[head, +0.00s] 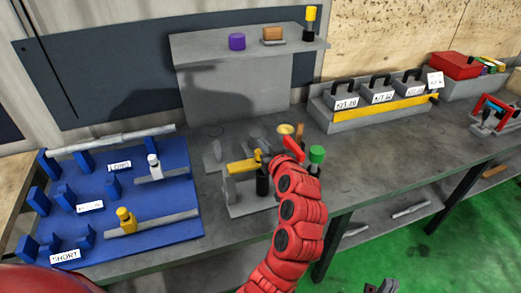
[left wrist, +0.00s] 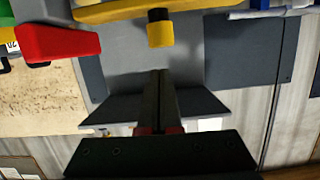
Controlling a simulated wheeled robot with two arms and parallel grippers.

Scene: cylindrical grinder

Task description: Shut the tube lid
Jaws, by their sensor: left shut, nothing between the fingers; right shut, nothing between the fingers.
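A grey fixture (head: 247,208) stands mid-bench, with a yellow bar (head: 243,165), a black cylinder (head: 262,182) and a red angled piece (head: 294,149). I cannot tell for certain which part is the tube lid. My left gripper (head: 265,157) is at the bar's right end, partly hidden by its red arm. In the left wrist view its fingers (left wrist: 159,75) are shut and empty, pointing at a yellow knob with a black collar (left wrist: 159,28) on the yellow bar (left wrist: 120,10). The red piece (left wrist: 60,43) is left of them. My right gripper (head: 380,287) shows small at the bottom edge, shut.
A green-topped cylinder (head: 316,160) and a gold cup (head: 286,129) stand close to my left gripper. A blue rack (head: 165,225) with shafts fills the left side. A grey shelf (head: 200,45) rises behind. Labelled blocks (head: 377,95) stand back right; bare bench (head: 400,145) lies before them.

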